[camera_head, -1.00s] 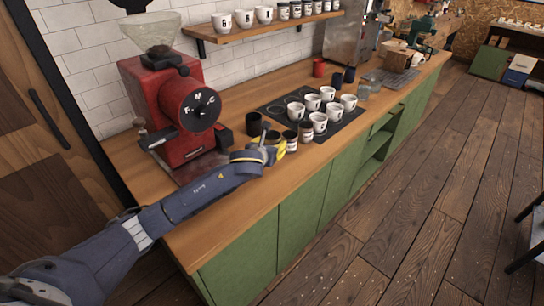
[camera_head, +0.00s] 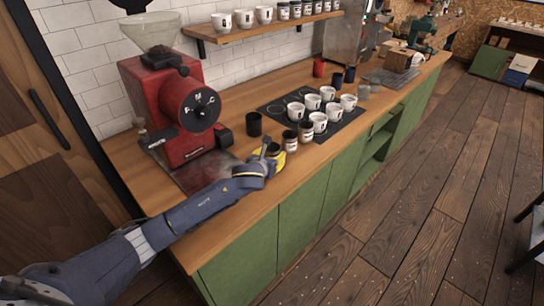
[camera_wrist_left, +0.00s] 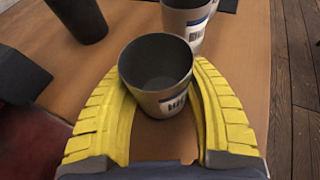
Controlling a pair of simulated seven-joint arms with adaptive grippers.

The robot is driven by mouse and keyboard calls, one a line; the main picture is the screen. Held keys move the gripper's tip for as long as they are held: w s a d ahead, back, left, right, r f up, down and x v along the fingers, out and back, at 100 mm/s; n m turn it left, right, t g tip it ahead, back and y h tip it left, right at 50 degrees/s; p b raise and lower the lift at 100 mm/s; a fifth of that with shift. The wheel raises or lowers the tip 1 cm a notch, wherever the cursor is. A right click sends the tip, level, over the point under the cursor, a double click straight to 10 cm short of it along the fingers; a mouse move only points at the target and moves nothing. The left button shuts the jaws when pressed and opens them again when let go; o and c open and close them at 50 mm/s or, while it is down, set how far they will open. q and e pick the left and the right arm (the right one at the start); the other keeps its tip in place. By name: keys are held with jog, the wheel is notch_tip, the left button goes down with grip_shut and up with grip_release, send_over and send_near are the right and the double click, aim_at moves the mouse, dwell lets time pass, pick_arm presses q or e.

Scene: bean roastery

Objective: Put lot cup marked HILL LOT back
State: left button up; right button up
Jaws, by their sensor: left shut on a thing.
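My left gripper (camera_head: 277,157) is over the wooden counter, right of the red grinder. In the left wrist view its yellow fingers are shut around a grey, dark-lined cup (camera_wrist_left: 158,78). In the head view the held cup (camera_head: 273,149) is partly hidden by the gripper. Two similar labelled cups, a nearer one (camera_head: 290,141) and a farther one (camera_head: 305,131), stand just beyond it. The nearer one also shows in the left wrist view (camera_wrist_left: 187,22), close to the held cup. My right gripper is out of view.
A dark cup (camera_head: 254,125) stands by the red grinder (camera_head: 180,110). Several white cups stand on a dark mat (camera_head: 275,108). A wall shelf (camera_head: 265,27) holds more cups. The counter (camera_head: 232,223) is bare along its front edge.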

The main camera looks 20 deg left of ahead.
pick_arm(q)
jog(key=o, duration=1.2)
jog(key=shift+f, duration=0.1)
jog(key=shift+r, duration=0.2)
jog(key=v, duration=1.2)
jog(key=shift+d, duration=0.1)
